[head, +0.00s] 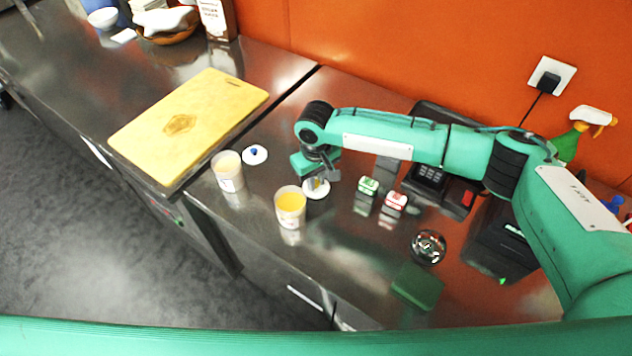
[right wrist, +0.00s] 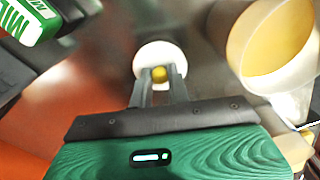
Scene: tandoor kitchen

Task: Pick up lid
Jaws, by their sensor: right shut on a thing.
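A white lid (head: 317,191) with a yellow knob lies under my right gripper (head: 318,180) in the head view. In the right wrist view the lid (right wrist: 152,57) sits at the fingertips, and my right gripper (right wrist: 159,78) is shut on its yellow knob. I cannot tell whether the lid touches the counter. A cup with yellow contents (head: 290,205) stands just in front of it, open at the top; it also shows in the right wrist view (right wrist: 245,50). A second white lid with a blue knob (head: 255,154) lies near a cup with paler contents (head: 228,170). My left gripper is not in view.
A wooden cutting board (head: 190,125) lies to the left. Two small boxes, one green and white (head: 368,186) and one red and white (head: 395,201), stand right of the lid. A card terminal (head: 428,180) and a glass ashtray-like dish (head: 428,246) are further right.

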